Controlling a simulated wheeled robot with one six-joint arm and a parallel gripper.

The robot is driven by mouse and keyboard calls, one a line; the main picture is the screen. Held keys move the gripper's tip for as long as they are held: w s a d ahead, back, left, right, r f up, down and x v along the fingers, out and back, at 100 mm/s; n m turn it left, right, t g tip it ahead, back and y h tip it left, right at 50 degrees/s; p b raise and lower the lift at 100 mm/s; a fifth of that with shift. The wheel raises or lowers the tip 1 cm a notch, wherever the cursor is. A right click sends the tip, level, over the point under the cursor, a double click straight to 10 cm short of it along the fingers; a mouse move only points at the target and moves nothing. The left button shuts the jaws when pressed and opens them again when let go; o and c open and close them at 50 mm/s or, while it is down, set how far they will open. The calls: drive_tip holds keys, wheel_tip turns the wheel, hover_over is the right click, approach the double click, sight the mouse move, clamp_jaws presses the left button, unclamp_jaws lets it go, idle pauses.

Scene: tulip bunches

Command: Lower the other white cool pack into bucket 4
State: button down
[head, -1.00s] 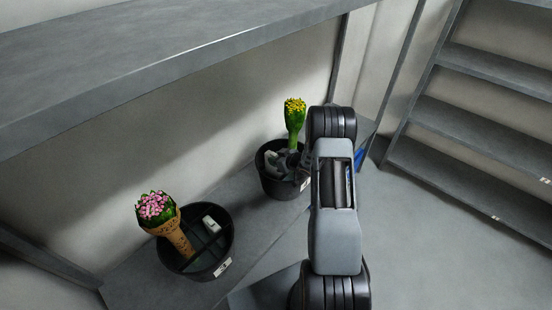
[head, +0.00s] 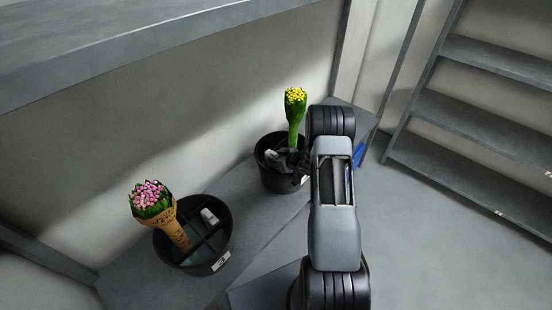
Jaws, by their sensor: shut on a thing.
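The far black bucket (head: 276,182) stands on the shelf with a yellow tulip bunch (head: 295,112) upright in it. Its white label (head: 305,180) is partly hidden by my arm and I cannot read the number. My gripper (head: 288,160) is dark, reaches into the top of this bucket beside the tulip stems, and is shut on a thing. A small white patch (head: 270,154), probably a cool pack, shows at its left; I cannot tell whether it is in the jaws. Another white cool pack (head: 209,216) lies in the near black bucket (head: 228,240).
The near bucket has dividers and a wrapped pink tulip bunch (head: 155,205) leaning left. An upper shelf (head: 130,45) overhangs at the left. A blue thing (head: 359,155) shows behind my arm. Empty shelves (head: 470,110) stand at the right; the floor there is clear.

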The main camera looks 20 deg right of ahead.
drive_tip(key=c, duration=0.7)
unclamp_jaws()
drive_tip(key=shift+c, duration=0.2)
drive_tip(key=shift+o, duration=0.3)
drive_tip(key=shift+s, duration=0.1)
drive_tip(key=v, duration=1.3)
drive_tip(key=shift+s+d+r+p, duration=0.2)
drive_tip(key=shift+d+r+p, duration=0.05)
drive_tip(key=shift+p, duration=0.2)
